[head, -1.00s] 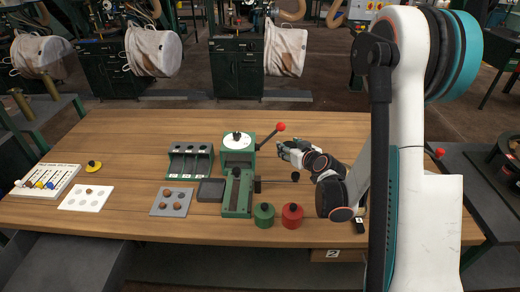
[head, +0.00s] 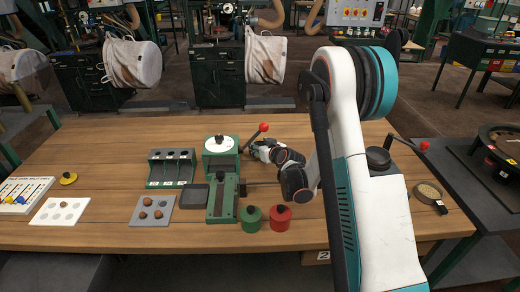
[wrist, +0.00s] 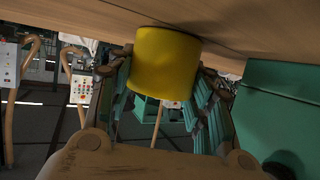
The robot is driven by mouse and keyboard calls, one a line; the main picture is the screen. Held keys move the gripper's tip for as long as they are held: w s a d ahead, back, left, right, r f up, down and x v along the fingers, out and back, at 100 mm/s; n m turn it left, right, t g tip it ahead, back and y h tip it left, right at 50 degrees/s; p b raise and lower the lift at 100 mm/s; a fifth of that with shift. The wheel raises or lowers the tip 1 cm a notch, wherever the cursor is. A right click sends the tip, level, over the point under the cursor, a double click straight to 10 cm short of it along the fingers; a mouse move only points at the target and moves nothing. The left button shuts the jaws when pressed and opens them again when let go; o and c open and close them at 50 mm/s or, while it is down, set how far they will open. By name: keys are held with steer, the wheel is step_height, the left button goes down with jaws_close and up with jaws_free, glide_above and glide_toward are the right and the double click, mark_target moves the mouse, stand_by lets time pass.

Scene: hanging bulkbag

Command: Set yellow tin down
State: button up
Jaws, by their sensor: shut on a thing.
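My gripper (head: 256,150) is over the wooden bench, just right of the green press with the white dial. In the wrist view my gripper (wrist: 162,95) is shut on a yellow tin (wrist: 166,62), with one finger on each side. The picture is upside down there, and the tin's far end is at or very near the bench's wood (wrist: 230,28); I cannot tell if it touches. In the head view the tin is hidden by the gripper and wrist. A yellow lid-like disc (head: 68,178) with a dark knob lies at the bench's left.
The green press (head: 221,158) with a red-knobbed lever stands left of my gripper. A green tin (head: 251,218) and a red tin (head: 280,218) stand at the front edge. A green rack (head: 171,168) and a grey tray (head: 151,210) lie left. The bench behind is clear.

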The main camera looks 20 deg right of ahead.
steer(key=shift+r, duration=0.1)
steer(key=o, duration=1.2)
